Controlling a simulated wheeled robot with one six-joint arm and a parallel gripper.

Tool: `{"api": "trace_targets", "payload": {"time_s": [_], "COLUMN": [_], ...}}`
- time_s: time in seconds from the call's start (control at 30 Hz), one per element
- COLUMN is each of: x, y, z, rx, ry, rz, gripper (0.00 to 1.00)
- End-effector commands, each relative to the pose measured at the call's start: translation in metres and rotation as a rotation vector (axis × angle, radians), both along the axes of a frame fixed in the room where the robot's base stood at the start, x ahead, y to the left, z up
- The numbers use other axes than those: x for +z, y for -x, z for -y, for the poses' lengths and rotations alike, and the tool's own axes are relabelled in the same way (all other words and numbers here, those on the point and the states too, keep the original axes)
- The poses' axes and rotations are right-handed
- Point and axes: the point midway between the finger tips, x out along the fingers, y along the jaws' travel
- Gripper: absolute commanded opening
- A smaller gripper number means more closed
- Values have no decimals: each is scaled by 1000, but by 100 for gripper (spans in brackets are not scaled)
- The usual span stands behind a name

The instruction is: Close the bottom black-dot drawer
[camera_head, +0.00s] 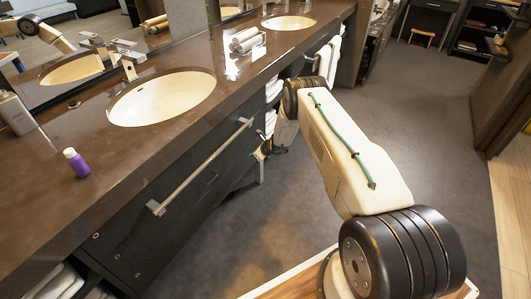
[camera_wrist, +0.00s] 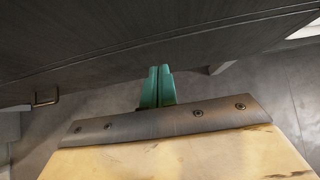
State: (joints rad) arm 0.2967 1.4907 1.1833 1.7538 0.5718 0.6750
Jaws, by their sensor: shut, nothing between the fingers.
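My gripper (camera_head: 266,150) is low beside the far end of this front, partly dark in the head view. In the wrist view its green fingers (camera_wrist: 158,86) are shut together and empty. They point at the lower edge of a dark panel (camera_wrist: 150,40) with a long seam. I cannot tell whether they touch it. A small metal handle (camera_wrist: 45,98) shows at left.
A long metal towel bar (camera_head: 200,165) juts out along the cabinet front. A purple bottle (camera_head: 76,162) stands on the countertop (camera_head: 130,170) near the sink (camera_head: 162,98). The grey floor (camera_head: 430,110) is open at right.

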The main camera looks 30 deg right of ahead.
Motion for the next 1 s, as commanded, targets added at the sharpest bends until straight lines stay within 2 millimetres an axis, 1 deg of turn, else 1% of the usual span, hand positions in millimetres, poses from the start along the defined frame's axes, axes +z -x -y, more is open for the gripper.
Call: {"api": "trace_targets", "payload": {"time_s": [0.03,0.07,0.1,0.3,0.4,0.5,0.63,0.83,0.9,0.97,1.0], "x": [0,3,13,45,56,64,69,70,71,67,64], "y": [8,11,17,47,58,65,70,70,72,84,94], "z": [10,13,17,43,49,53,55,53,46,36,28], "rx": [-8,-8,-9,-17,-18,-17,-16,-4,52,122,172], "ry": [-1,0,0,2,1,2,1,8,15,19,21], "rz": [-3,-2,-1,-3,-4,-3,-5,2,21,21,16], "gripper": [0,0,0,0,0,0,0,0,0,0,0]}}
